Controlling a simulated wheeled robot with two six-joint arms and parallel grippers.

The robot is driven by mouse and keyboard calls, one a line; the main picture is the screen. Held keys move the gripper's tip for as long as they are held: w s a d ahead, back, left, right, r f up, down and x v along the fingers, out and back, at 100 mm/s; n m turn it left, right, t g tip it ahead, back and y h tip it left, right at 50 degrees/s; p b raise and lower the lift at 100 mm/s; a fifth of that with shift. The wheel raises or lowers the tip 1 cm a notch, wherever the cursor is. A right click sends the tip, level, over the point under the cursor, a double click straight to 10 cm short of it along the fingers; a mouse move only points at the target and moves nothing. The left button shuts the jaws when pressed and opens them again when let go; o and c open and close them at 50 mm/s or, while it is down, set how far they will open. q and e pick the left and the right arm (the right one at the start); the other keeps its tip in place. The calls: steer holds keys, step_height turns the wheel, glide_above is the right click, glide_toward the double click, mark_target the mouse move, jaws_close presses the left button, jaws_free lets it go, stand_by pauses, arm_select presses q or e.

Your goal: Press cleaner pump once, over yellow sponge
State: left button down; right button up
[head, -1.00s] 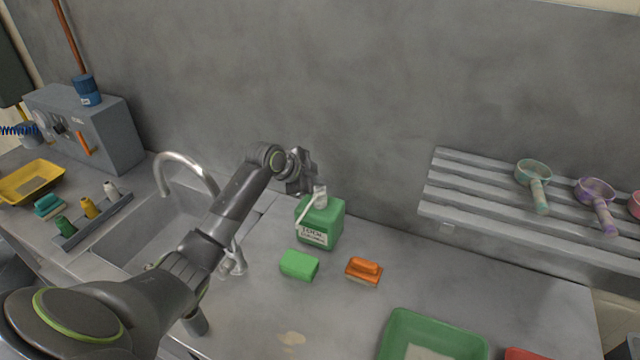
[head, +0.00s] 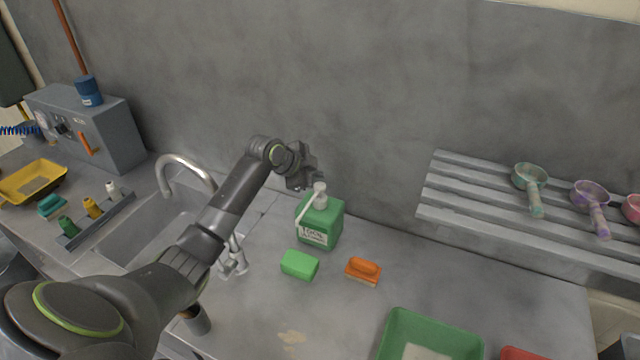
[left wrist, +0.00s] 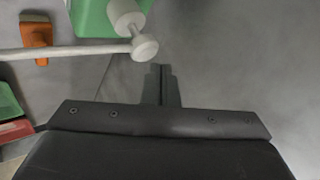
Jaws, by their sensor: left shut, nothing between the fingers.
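The cleaner is a green square bottle (head: 320,223) with a white label, upright on the counter behind the sponge. Its white pump head (head: 320,188) has a long thin spout pointing toward the front left. A green sponge (head: 299,265) lies on the counter in front of the bottle; I see no yellow sponge. My left gripper (head: 297,187) is shut and empty, just left of the pump head and about level with its top. In the left wrist view the pump head (left wrist: 145,46) is beside the closed fingertips (left wrist: 163,70), with a small gap. My right gripper is not in view.
A green tub (head: 455,332) stands at the front right. The sink with its curved tap (head: 186,160) is at left, under my arm. A slatted shelf (head: 470,215) with scoops is on the right wall.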

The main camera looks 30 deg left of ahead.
arm_select(q)
steer(key=shift+r, duration=0.1)
step_height(320, 180, up, 5)
steer(key=p, duration=0.4)
stand_by(0.3)
stand_by(0.4)
